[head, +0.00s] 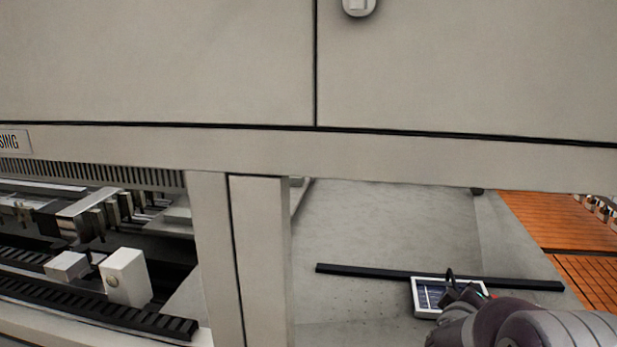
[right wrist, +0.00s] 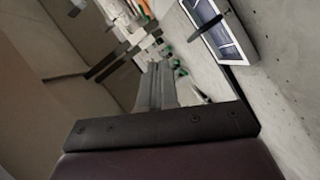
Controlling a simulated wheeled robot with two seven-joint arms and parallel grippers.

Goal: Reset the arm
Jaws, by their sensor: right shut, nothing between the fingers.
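My right arm comes in at the lower right of the head view. Its dark gripper (head: 462,294) is shut and empty, beside the right edge of a small white-framed panel with dark blue cells (head: 430,296). I cannot tell whether they touch. The panel also shows at the top right of the right wrist view (right wrist: 222,38), with a thin black piece across its frame. My left gripper is not in view.
A long black bar (head: 375,271) lies on the grey floor behind the panel. A large beige machine housing (head: 160,60) fills the top, with a post (head: 212,255) below it. White blocks (head: 127,277) and dark rails stand left. Orange slatted panels (head: 560,222) lie right.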

